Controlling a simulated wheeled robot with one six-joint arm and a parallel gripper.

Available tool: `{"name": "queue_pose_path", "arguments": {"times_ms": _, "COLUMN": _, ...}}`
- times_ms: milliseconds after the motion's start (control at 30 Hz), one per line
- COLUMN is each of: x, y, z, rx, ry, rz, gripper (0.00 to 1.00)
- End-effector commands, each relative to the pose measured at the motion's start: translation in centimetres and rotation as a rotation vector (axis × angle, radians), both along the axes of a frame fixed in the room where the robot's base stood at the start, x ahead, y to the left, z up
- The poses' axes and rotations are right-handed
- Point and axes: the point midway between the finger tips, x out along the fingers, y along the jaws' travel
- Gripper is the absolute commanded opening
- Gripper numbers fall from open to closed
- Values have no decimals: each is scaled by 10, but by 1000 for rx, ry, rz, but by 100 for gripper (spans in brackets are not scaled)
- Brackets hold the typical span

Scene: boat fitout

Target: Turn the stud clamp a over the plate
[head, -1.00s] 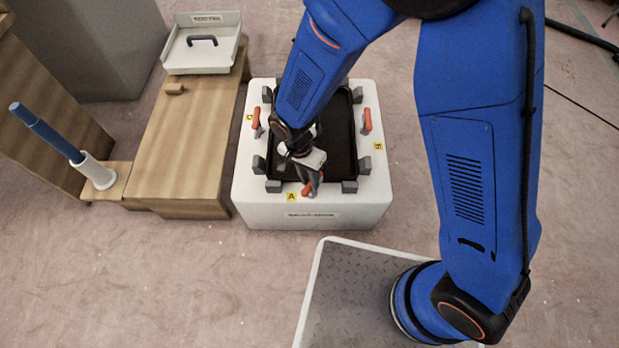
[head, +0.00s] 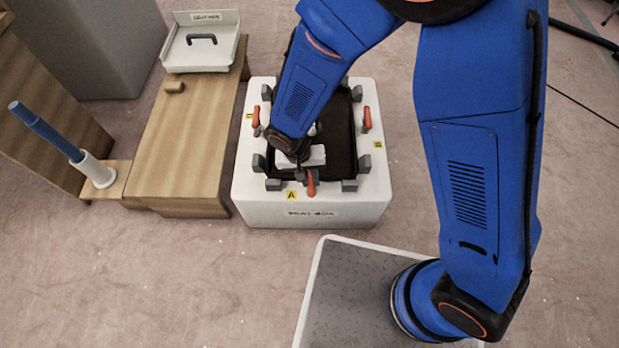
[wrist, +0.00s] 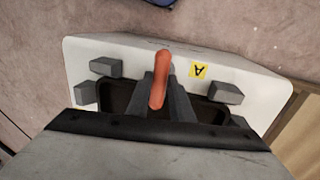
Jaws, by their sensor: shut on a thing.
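Clamp a, an orange-red lever (head: 311,186), is at the front rim of the white seat box beside a yellow "A" label (head: 291,195). In the wrist view the lever (wrist: 159,80) stands between the two grey fingers of my gripper (wrist: 158,100), which is shut on it. The lever runs from the white rim toward the dark opening. In the head view my gripper (head: 308,176) is at the clamp, partly hidden by my arm. The black plate (head: 341,140) lies in the box top, partly covered by my arm. The clamp's stud is hidden.
Grey blocks (head: 349,185) edge the plate. Other orange clamps stand at the left (head: 256,116) and right (head: 367,117) rims. A wooden bench (head: 190,130) with a white tray (head: 203,65) is at left. A blue rod (head: 45,130) stands in a white holder.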

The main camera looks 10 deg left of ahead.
Motion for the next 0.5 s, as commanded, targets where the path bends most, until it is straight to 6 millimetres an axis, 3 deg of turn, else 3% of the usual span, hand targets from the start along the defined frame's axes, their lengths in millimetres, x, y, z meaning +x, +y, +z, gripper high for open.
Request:
{"name": "queue_pose_path", "arguments": {"times_ms": 400, "x": 0, "y": -3, "z": -1, "rx": -7, "ry": 2, "rz": 4, "gripper": 0}}
{"name": "queue_pose_path", "arguments": {"times_ms": 433, "x": 0, "y": -3, "z": -1, "rx": -7, "ry": 2, "rz": 4, "gripper": 27}}
{"name": "queue_pose_path", "arguments": {"times_ms": 500, "x": 0, "y": -3, "z": -1, "rx": -6, "ry": 2, "rz": 5, "gripper": 37}}
